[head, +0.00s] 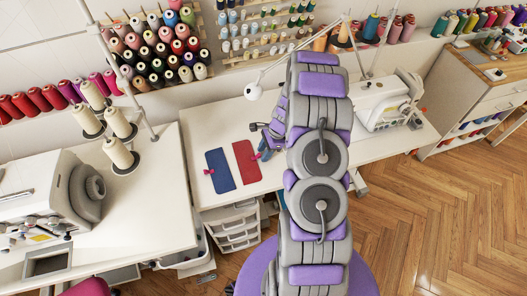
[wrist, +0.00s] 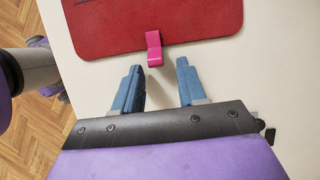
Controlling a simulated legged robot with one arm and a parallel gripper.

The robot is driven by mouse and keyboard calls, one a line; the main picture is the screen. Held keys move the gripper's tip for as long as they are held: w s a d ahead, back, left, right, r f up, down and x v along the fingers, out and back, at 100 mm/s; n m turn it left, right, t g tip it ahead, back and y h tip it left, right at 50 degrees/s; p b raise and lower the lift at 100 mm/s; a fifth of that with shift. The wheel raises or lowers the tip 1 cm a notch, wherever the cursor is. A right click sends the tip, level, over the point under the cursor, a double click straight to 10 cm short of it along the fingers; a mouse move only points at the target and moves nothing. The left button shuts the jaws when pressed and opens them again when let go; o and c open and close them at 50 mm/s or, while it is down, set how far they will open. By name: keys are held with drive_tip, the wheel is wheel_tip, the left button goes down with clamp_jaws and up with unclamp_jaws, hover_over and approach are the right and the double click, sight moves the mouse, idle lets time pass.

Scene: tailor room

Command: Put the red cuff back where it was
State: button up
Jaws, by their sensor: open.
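The red cuff (head: 246,163) lies flat on the white table, just right of a blue cuff (head: 219,171) in the head view. In the wrist view the red cuff (wrist: 150,22) fills the top, with a pink clip (wrist: 154,48) on its near edge. My gripper (wrist: 159,82) is open and empty, its two blue fingers pointing at the clip, with one finger to each side of it and the tips short of the cuff. In the head view my arm partly hides the gripper at the cuff's right.
The white table (head: 215,125) has bare room around the cuffs. A sewing machine (head: 388,100) stands to the right. A white machine (head: 50,195) and thread cones (head: 120,153) stand on the left table. Drawers (head: 236,228) are below the front edge.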

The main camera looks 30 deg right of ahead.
drive_tip(key=p+v, duration=0.3)
drive_tip(key=v, duration=0.9)
drive_tip(key=s+a+r+n+g, duration=0.1)
drive_tip(key=s+a+r+n, duration=0.2)
drive_tip(key=a+r, duration=0.3)
drive_tip(key=s+a+r+n+h, duration=0.1)
drive_tip(key=s+a+r+n, duration=0.25)
drive_tip(key=a+r, duration=0.2)
drive_tip(key=s+a+r+n+g, duration=0.1)
drive_tip(key=s+a+r+n, duration=0.1)
drive_tip(key=a+r+n, duration=0.3)
drive_tip(key=s+a+r+n+h, duration=0.1)
drive_tip(key=s+a+r+n, duration=0.1)
drive_tip(key=s, duration=0.5)
drive_tip(key=s+a+r+n+h, duration=0.1)
drive_tip(key=s+a+r+n, duration=0.2)
drive_tip(key=s, duration=0.4)
drive_tip(key=s+a+r+n+g+h, duration=0.1)
drive_tip(key=s+a+r+n, duration=0.1)
drive_tip(key=s, duration=0.6)
drive_tip(key=shift+a+r+n, duration=0.35)
drive_tip(key=shift+a+n, duration=0.45)
drive_tip(key=shift+n, duration=0.55)
